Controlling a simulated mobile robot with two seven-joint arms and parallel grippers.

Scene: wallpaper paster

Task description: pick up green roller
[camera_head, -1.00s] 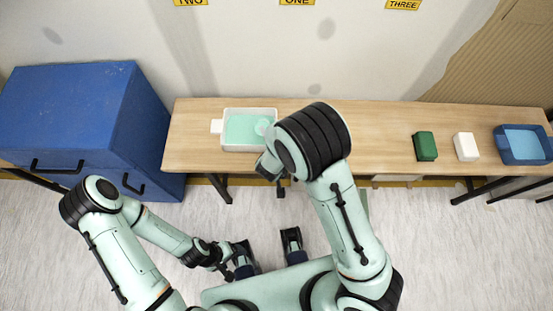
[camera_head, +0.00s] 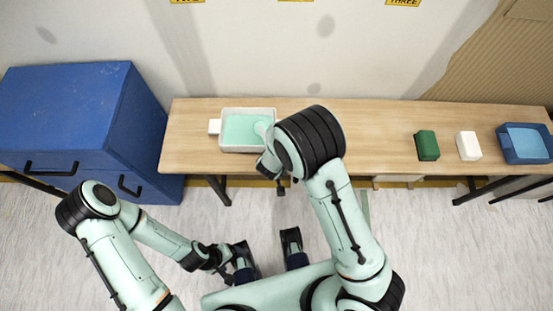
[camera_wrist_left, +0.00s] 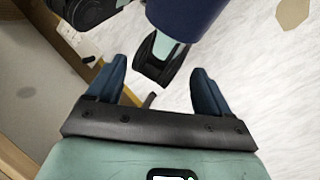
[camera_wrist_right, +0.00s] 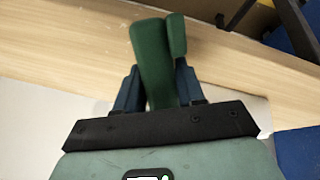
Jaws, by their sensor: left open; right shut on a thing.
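A dark green piece (camera_wrist_right: 150,60), which looks like the green roller, is clamped between the fingers of my right gripper (camera_wrist_right: 157,78) in the right wrist view. A second, shorter green part (camera_wrist_right: 177,38) shows beside it; I cannot tell whether they join. The wooden table lies behind them. In the head view my right arm's bend hides that gripper and the green piece. My left gripper (camera_wrist_left: 155,90) is open and empty, with dark blue fingers apart. In the head view it hangs low (camera_head: 228,262) over the floor, in front of the table.
The long wooden table (camera_head: 345,160) bears a white tray (camera_head: 226,147) with mint contents, a green block (camera_head: 427,146), a white block (camera_head: 468,146) and a blue tray (camera_head: 505,152). A blue drawer cabinet (camera_head: 65,110) stands at the left. The table's middle right is clear.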

